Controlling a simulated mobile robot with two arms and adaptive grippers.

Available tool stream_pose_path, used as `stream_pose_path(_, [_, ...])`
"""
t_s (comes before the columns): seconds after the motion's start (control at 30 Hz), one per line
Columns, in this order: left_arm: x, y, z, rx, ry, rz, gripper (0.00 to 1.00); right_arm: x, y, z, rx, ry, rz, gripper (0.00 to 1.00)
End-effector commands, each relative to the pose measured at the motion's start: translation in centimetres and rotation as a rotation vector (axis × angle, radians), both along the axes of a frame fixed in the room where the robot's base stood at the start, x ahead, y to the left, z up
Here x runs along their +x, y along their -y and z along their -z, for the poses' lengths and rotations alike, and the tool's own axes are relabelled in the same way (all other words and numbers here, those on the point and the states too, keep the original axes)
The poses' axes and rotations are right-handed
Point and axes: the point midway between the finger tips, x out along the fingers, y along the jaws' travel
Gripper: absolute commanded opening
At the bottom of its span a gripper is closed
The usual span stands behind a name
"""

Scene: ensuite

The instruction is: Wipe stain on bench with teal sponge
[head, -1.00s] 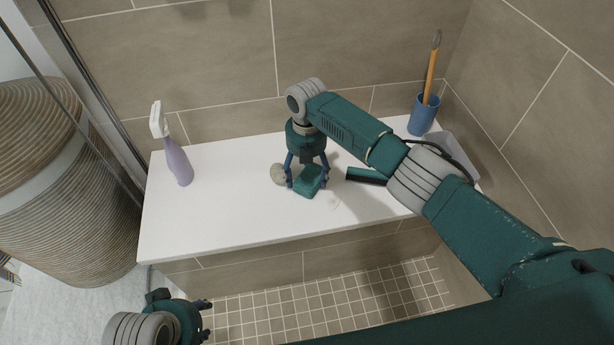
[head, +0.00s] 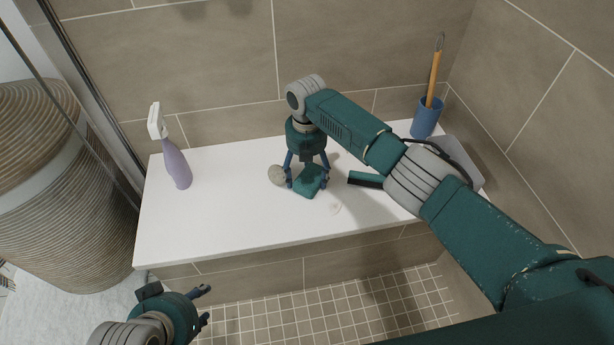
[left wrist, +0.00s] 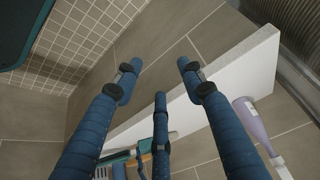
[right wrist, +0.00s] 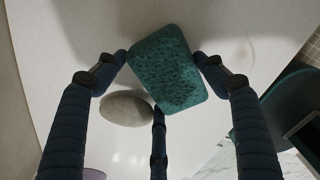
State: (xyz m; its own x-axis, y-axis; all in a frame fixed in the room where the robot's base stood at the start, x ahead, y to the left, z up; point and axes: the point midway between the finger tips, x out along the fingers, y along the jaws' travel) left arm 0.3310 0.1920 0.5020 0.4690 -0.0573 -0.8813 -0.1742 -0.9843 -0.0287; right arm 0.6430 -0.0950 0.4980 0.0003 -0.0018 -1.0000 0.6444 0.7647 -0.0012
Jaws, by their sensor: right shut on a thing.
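The teal sponge (head: 308,181) is at the middle of the white bench (head: 225,205). My right gripper (head: 308,178) points down and is shut on it. In the right wrist view the sponge (right wrist: 168,70) sits between the fingertips, tilted; I cannot tell whether it touches the bench. A faint pale mark, seemingly the stain (head: 335,208), lies just right of and nearer than the sponge. My left gripper (head: 206,305) is open and empty, low in front of the bench; its spread fingers (left wrist: 160,80) show in the left wrist view.
A grey stone (head: 277,175) lies close left of the sponge. A teal-handled tool (head: 366,179) lies to the right. A purple spray bottle (head: 177,165) stands at left, a blue cup (head: 427,118) with a brush at back right, beside a grey tray (head: 462,155). The left-middle bench is clear.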

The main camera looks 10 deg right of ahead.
Motion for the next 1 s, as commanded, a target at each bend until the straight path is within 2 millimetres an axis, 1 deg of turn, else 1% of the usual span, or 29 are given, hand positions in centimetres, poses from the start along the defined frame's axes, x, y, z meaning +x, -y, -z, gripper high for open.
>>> stream_pose_path(0.1, [1.1,0.3,0.0,-0.01,0.042,0.004,0.4,0.2,0.0,0.1,0.001,0.001,0.0,0.49])
stream_pose_path(0.57, [4.7,1.5,-1.1,-0.043,0.199,0.015,0.4,0.9,-0.1,0.2,0.001,0.0,0.0,0.49])
stream_pose_path(1.0, [8.1,2.7,-3.6,-0.079,0.367,0.028,0.4,1.3,-0.1,0.2,0.0,0.0,0.0,0.49])
